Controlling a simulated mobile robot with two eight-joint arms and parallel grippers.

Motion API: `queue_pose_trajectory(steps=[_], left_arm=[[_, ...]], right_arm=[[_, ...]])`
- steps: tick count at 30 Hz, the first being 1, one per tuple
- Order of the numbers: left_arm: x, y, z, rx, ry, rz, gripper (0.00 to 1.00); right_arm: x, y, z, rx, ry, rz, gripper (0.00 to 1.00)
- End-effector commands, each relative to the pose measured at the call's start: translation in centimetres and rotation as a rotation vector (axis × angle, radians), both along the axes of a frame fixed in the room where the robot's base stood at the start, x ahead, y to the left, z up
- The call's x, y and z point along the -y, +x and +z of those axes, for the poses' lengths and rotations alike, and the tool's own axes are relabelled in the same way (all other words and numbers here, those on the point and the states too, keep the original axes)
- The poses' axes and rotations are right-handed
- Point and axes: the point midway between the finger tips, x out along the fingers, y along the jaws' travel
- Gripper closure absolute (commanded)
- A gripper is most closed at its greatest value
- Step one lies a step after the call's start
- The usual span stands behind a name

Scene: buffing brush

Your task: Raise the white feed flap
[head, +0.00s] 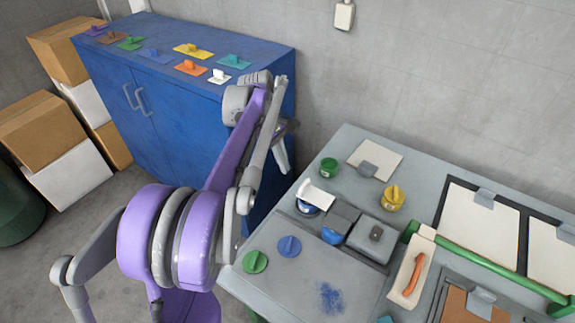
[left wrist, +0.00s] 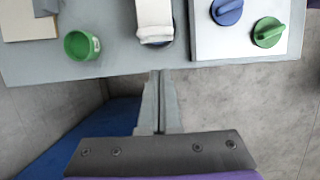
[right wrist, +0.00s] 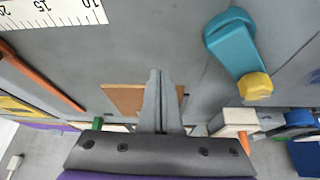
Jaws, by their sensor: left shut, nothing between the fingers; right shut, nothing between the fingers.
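The white flap (head: 317,193) lies at the left edge of the grey bench, over a round blue part. It also shows as a white strip at the top of the left wrist view (left wrist: 154,18), pointing toward my left gripper (left wrist: 158,102). My left gripper is shut and empty, just off the bench edge and apart from the flap. In the head view the left gripper (head: 284,160) is beside the blue cabinet, partly hidden by its arm. My right gripper (right wrist: 160,78) is shut and empty over another part of the grey surface. It does not show in the head view.
A green cup (head: 328,168) and a yellow knob (head: 393,198) stand near the flap. A grey box (head: 370,239), green knob (head: 255,262) and blue knob (head: 289,246) are nearby. The right wrist view shows a teal tool (right wrist: 232,42) and white ruler (right wrist: 52,12).

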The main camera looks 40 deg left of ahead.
Motion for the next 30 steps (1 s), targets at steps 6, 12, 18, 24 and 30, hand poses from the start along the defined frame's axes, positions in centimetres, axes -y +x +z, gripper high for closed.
queue_pose_trajectory(steps=[6, 12, 18, 24, 30], left_arm=[[1.5, 0.2, -4.6, 0.000, 0.000, -0.002, 1.00], [2.9, 0.4, -6.9, 0.002, 0.000, -0.002, 1.00], [4.2, 0.5, -4.6, 0.002, -0.001, -0.002, 1.00], [4.9, 0.6, -4.1, 0.001, -0.006, -0.003, 1.00], [5.0, 0.5, -4.1, 0.000, -0.008, -0.007, 1.00]], right_arm=[[0.0, -0.1, -0.3, -0.002, 0.000, 0.000, 1.00], [0.0, 0.0, -0.2, -0.001, 0.000, 0.000, 1.00], [0.0, 0.2, 0.7, 0.003, 0.000, 0.000, 1.00], [0.0, 0.2, 0.8, 0.004, 0.000, 0.000, 1.00], [0.0, 0.2, 0.7, 0.003, 0.000, 0.000, 1.00]])
